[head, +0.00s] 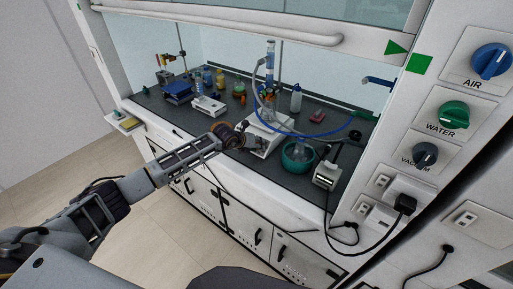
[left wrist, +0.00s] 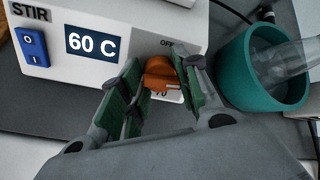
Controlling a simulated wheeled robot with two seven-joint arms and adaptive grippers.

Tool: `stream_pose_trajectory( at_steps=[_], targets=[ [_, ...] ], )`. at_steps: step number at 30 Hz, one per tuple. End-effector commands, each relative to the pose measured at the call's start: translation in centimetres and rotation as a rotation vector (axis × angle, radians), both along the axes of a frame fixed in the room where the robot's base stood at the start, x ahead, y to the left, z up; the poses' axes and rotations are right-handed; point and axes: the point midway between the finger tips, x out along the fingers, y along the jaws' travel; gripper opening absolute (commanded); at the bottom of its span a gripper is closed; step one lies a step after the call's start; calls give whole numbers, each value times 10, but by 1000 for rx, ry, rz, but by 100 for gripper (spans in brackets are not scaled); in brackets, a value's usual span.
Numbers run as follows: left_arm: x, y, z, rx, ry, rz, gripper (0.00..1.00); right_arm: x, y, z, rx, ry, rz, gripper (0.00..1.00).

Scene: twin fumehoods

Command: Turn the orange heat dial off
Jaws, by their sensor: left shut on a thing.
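The orange heat dial (left wrist: 158,73) is on the front of the white stirring hotplate (left wrist: 100,75), beside an "OFF" mark. The hotplate's display (left wrist: 93,40) reads 60 C. My left gripper (left wrist: 163,82) is shut on the dial, with a green-padded finger on each side of it. In the head view my left gripper (head: 240,138) reaches the front of the hotplate (head: 266,121) inside the fumehood. The dial is hard to make out there. My right gripper is not in view.
A teal bowl (left wrist: 248,92) with glassware in it stands close to the right of the dial; it also shows in the head view (head: 297,165). A blue rocker switch (left wrist: 33,48) is left of the display. A blue hose (head: 315,136) loops behind the bowl.

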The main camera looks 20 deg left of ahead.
Motion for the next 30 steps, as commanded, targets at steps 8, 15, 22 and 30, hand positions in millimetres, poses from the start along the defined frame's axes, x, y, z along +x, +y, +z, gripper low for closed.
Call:
stream_pose_trajectory(
  at_steps=[8,15,22,30],
  targets=[
    [0,1,-1,-170,60,181,8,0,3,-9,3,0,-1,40],
    [-1,1,-1,-321,117,343,8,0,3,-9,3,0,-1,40],
    [-1,0,-1,-466,170,498,8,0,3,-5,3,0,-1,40],
    [-1,0,0,-635,231,680,8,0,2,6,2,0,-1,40]
  ],
)
